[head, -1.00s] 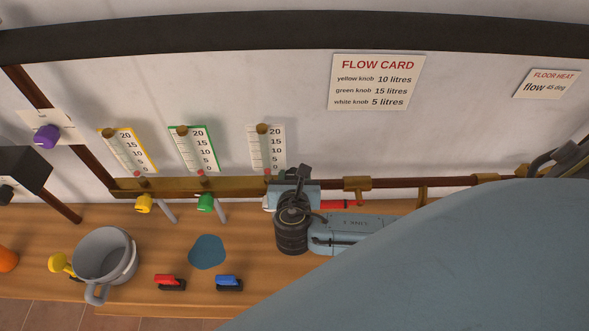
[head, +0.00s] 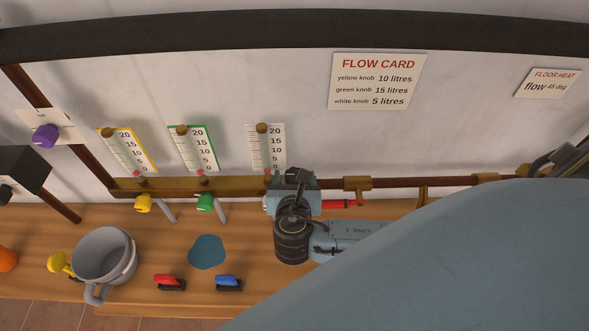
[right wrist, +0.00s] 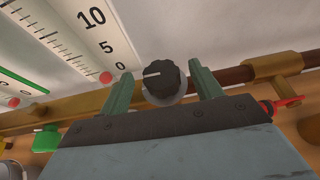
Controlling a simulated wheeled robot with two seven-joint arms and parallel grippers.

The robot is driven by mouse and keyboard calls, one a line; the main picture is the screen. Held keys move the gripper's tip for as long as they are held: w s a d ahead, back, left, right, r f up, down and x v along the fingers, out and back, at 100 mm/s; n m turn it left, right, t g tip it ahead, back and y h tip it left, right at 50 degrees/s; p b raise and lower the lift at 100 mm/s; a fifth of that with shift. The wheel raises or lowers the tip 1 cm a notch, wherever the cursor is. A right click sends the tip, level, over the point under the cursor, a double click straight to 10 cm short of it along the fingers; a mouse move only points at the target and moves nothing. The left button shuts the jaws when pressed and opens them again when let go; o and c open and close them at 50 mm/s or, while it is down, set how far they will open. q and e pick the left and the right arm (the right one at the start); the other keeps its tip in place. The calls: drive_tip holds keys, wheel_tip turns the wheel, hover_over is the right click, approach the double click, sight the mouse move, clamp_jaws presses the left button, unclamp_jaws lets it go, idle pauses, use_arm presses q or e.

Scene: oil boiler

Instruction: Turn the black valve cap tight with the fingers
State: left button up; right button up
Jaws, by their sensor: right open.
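The black valve cap (right wrist: 163,84) is a ribbed round knob with a white line, mounted low below the third flow gauge. My right gripper (right wrist: 163,76) is open. In the right wrist view its two greenish fingers stand on either side of the cap, with a visible gap at each side. In the head view my right gripper (head: 292,186) is at the brass manifold under the third gauge and hides the cap. My left gripper is not in view.
A brass manifold (head: 228,186) carries a yellow knob (head: 144,203) and a green knob (head: 206,202) left of my gripper. A red lever (head: 341,204) is just right of it.

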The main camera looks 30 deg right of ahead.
drive_tip(key=v, duration=1.1)
drive_tip(key=shift+s, duration=0.1)
